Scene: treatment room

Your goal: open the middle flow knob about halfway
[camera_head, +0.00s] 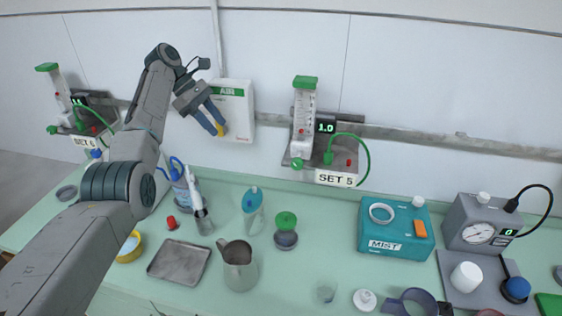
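Two flow meters with green tops show on the back wall. The nearer one (304,115) stands above a "SET 5" label, its display (326,127) reads 1.0, and a green knob (297,163) sits at its lower left. The other (59,95) is at the far left above a label that seems to read "SET 6", with a green knob (52,129). I cannot tell from this view which knob is the middle one. My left gripper (217,129) is open, its blue fingers in front of the white AIR box, left of the SET 5 meter and apart from its knob. My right gripper is not in view.
The white AIR box (240,110) hangs on the wall. A green hose (367,160) loops right of the SET 5 meter.

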